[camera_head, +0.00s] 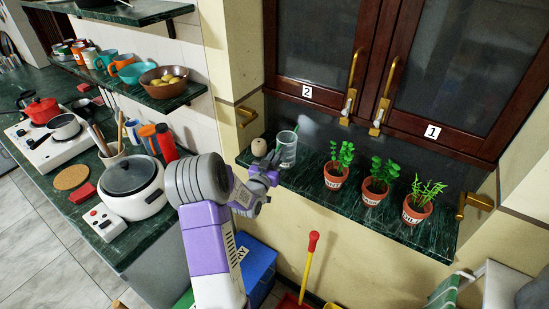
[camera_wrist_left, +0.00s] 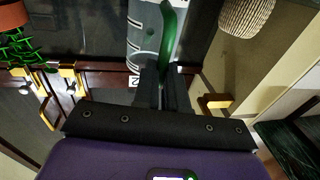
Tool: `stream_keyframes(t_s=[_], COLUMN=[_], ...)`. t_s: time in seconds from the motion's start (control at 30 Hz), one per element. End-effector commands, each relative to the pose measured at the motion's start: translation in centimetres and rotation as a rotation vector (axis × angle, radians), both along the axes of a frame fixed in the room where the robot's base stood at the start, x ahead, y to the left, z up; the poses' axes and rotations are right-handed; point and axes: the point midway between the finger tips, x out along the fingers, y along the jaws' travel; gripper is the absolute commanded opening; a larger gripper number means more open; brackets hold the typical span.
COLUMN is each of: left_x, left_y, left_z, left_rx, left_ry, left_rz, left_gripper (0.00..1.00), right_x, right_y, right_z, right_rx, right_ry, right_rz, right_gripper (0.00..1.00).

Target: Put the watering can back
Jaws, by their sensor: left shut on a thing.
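The watering can is a clear container (camera_head: 287,150) with grey markings and a green handle (camera_wrist_left: 174,35). It is at the left end of the dark green marble shelf (camera_head: 330,208), in front of the cabinet; I cannot tell whether it touches the shelf. My left gripper (camera_head: 272,168) is shut on the green handle. In the left wrist view, its dark fingers (camera_wrist_left: 168,85) close around the handle, with the clear body (camera_wrist_left: 143,40) beside it. My right gripper is not in view.
Potted plants (camera_head: 337,172) (camera_head: 375,188) (camera_head: 418,208) stand to the right on the shelf. A small beige woven pot (camera_head: 258,147) is just left of the can. Cabinet doors labelled 2 and 1 rise behind. A white cooker (camera_head: 133,190) stands on the left counter.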

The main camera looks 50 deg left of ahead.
Motion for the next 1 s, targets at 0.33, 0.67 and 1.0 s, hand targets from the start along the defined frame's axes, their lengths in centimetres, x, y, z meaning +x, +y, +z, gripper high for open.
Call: stream_keyframes(t_s=[0.33,0.67,1.0], left_x=[0.0,-0.4,-6.5], left_y=[0.0,-0.2,-3.2], left_z=[-0.2,0.2,-0.3], left_rx=[0.0,-0.001,-0.001], left_ry=[0.001,0.002,0.003], left_rz=[0.0,0.001,0.003], left_gripper=[0.37,0.37,0.37], right_x=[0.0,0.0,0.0], right_y=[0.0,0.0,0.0], right_z=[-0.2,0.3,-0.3], right_rx=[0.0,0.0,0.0], right_ry=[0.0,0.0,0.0], right_rz=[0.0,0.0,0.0], right_gripper=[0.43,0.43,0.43])
